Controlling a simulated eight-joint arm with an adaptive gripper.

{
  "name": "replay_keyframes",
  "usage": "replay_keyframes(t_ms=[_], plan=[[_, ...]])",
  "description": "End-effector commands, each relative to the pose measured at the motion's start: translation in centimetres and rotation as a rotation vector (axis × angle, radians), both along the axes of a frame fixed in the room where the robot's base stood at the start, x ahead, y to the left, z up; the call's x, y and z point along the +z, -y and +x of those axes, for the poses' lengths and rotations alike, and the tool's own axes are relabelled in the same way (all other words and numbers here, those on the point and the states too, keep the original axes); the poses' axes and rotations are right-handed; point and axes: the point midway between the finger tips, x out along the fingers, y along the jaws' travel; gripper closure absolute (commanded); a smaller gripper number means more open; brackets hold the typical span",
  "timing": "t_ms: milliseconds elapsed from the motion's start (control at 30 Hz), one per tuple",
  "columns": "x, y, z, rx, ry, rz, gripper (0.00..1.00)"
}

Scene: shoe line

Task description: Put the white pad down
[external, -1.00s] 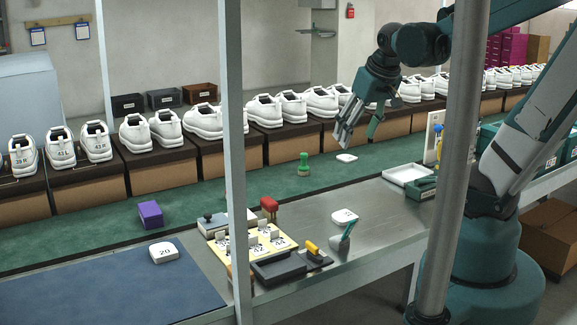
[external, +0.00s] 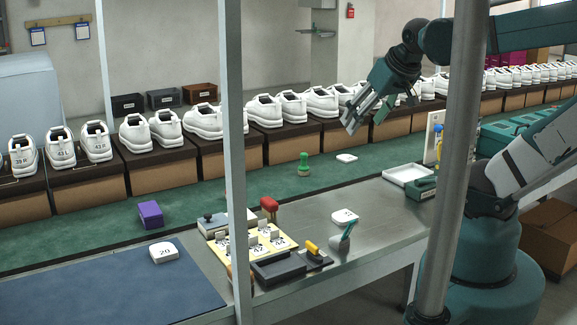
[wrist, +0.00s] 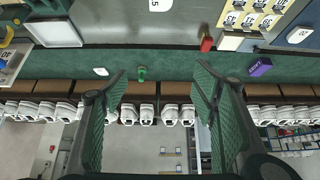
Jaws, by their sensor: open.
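A small white pad (external: 347,158) lies flat on the green conveyor belt, right of a green stamp-like piece (external: 304,164); it also shows in the wrist view (wrist: 101,71). A white pad with a number (external: 344,216) lies on the metal table, and another numbered white pad (external: 164,252) lies on the blue mat. My gripper (external: 367,117) is open and empty, in the air above the belt near the row of shoes, apart from every pad. In the wrist view its two green-padded fingers (wrist: 161,75) are spread wide with nothing between them.
White shoes on brown boxes (external: 285,107) line the belt's far side. A purple block (external: 150,214) lies on the belt. A white tray (external: 405,174), a red-topped tool (external: 269,205) and a yellow numbered board (external: 270,240) are on the table.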

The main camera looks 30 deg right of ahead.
Motion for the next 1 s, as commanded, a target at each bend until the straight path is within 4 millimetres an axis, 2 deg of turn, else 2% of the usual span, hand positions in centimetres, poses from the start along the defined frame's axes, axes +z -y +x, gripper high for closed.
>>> replay_keyframes(t_ms=[567,1000], plan=[[-0.6,0.0,0.6,-0.044,-0.022,0.031,0.41],[-3.8,0.0,2.8,-0.291,-0.135,0.180,0.41]])
